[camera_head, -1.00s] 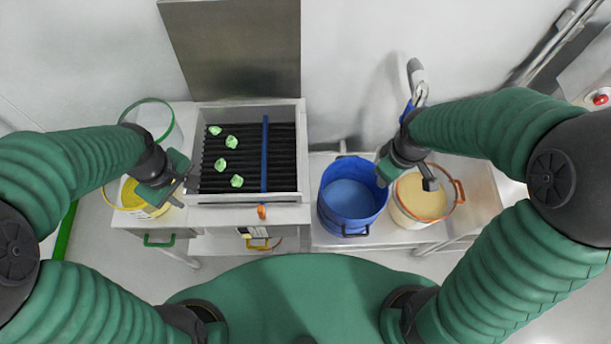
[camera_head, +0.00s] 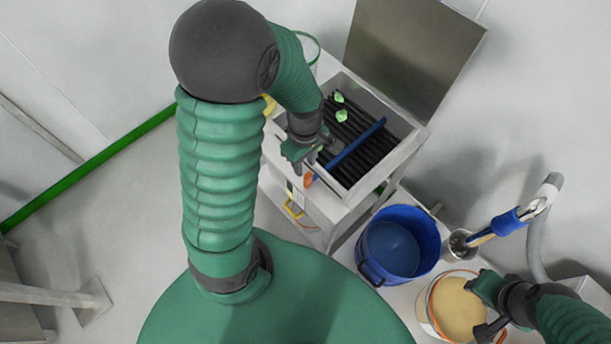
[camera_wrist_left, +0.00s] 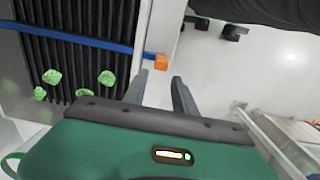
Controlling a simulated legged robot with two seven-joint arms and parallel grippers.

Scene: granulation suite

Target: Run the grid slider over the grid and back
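The grid (camera_head: 374,148) is a set of dark bars inside a pale metal frame, with green lumps (camera_head: 341,116) on it. The grid slider is a blue bar (camera_head: 356,146) lying across the grid, with an orange end (camera_head: 308,180) outside the frame. The left wrist view shows the blue bar (camera_wrist_left: 92,39) and the orange end (camera_wrist_left: 161,61) just beyond my fingertips. My left gripper (camera_head: 312,158) is open and empty beside the orange end, its fingers apart in the left wrist view (camera_wrist_left: 161,82). My right gripper (camera_head: 483,308) is open over the tan-powder bucket. My left arm hides part of the grid station.
A blue bucket (camera_head: 419,222) stands right of the grid station, with a tan-powder bucket (camera_head: 430,306) farther right. A small metal cup (camera_head: 459,246) holds a blue-handled tool between them. A raised metal panel (camera_head: 410,55) stands behind the grid. Open floor lies at left.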

